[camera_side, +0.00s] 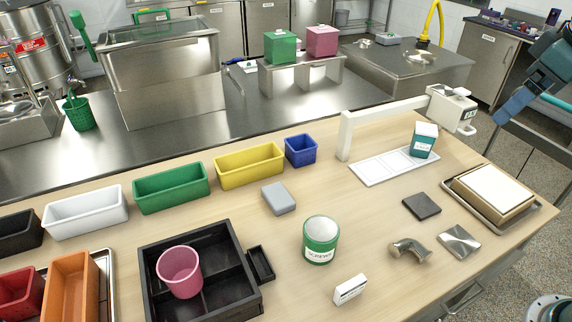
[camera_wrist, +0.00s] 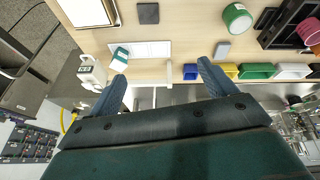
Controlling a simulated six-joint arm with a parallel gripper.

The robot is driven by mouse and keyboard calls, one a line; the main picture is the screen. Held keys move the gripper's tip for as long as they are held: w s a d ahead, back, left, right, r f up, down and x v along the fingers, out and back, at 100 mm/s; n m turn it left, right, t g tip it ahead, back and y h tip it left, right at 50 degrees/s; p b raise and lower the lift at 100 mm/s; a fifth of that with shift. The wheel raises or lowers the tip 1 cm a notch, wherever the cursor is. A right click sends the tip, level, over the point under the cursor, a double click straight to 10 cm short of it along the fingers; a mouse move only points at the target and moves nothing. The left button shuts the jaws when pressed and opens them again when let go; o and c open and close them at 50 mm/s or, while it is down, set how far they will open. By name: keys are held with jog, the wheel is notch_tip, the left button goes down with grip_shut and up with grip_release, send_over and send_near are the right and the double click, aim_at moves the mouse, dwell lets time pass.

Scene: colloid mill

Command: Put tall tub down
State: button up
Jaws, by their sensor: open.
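A tall teal tub with a white upper part (camera_side: 424,139) stands upright on a white sectioned strip (camera_side: 380,168), near its right end. The same tub (camera_wrist: 120,56) shows in the wrist view, beyond the left fingertip. My gripper (camera_wrist: 161,68) is open, with nothing between its two blue fingers. In the side view my arm is at the upper right, apart from the tub and above the table. A round green tub with a white label (camera_side: 320,240) stands by itself in the middle of the table.
A white arched frame (camera_side: 388,116) stands behind the strip. Green (camera_side: 170,188), yellow (camera_side: 249,166) and blue (camera_side: 300,151) bins line the back edge. A black divided tray (camera_side: 228,292) holds a pink cup (camera_side: 180,275). A dark square (camera_side: 422,206) and metal pieces lie right.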

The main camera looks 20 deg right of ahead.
jog(key=s+a+f+m, duration=0.1)
jog(key=s+f, duration=0.1)
jog(key=s, duration=0.3)
jog(key=s+a+f+m+t, duration=0.1)
jog(key=s+f, duration=0.2)
jog(key=s, duration=0.2)
jog(key=shift+s+a, duration=0.2)
jog(key=shift+a, duration=0.05)
